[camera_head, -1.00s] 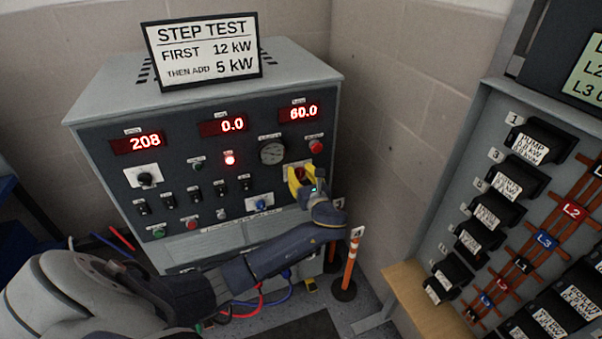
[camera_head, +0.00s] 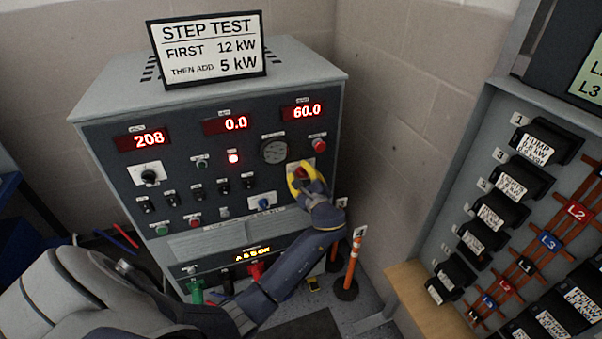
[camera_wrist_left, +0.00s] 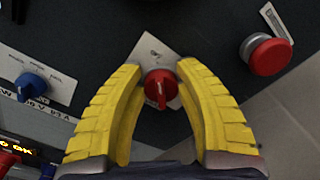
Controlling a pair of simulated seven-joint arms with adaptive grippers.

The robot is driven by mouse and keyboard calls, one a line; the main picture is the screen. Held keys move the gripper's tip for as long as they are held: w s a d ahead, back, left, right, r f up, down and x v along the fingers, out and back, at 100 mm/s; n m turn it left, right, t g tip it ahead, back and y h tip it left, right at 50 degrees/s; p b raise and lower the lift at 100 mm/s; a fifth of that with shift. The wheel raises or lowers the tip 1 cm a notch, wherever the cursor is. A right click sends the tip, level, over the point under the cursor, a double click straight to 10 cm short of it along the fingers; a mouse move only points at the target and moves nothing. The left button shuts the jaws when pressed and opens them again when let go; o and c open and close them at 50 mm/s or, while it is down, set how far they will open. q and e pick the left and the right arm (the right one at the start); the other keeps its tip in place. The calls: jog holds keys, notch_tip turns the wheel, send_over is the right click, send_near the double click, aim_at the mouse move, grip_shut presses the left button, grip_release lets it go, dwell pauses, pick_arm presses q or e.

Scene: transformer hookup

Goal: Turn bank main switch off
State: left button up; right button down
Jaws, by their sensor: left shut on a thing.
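The red rotary switch (camera_wrist_left: 160,88) sits on a white plate on the front of the grey load bank (camera_head: 205,75); its label is too small to read. My left gripper (camera_head: 303,174), with yellow ribbed fingers, reaches the panel's right side. In the left wrist view its fingertips (camera_wrist_left: 160,68) close in on either side of the red knob and grip it. The knob's handle points roughly down in that view. In the head view the gripper partly covers the switch. My right gripper is not in view.
A red button (camera_head: 319,145) lies just above the switch, and a blue knob (camera_head: 264,203) lies to its left. An orange-striped post (camera_head: 353,262) stands close to my left wrist. A breaker panel (camera_head: 500,150) fills the right side.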

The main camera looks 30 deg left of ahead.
pick_arm(q)
jog(key=shift+a+r+n, duration=0.1)
jog(key=shift+a+n, duration=0.05)
jog(key=shift+n, duration=0.25)
jog(key=o, duration=1.2)
jog(key=shift+c, duration=0.2)
jog(key=shift+s+d, duration=0.2)
jog(key=shift+d, duration=0.15)
jog(key=v, duration=1.1)
jog(key=shift+s, duration=0.15)
jog(key=shift+d, duration=0.1)
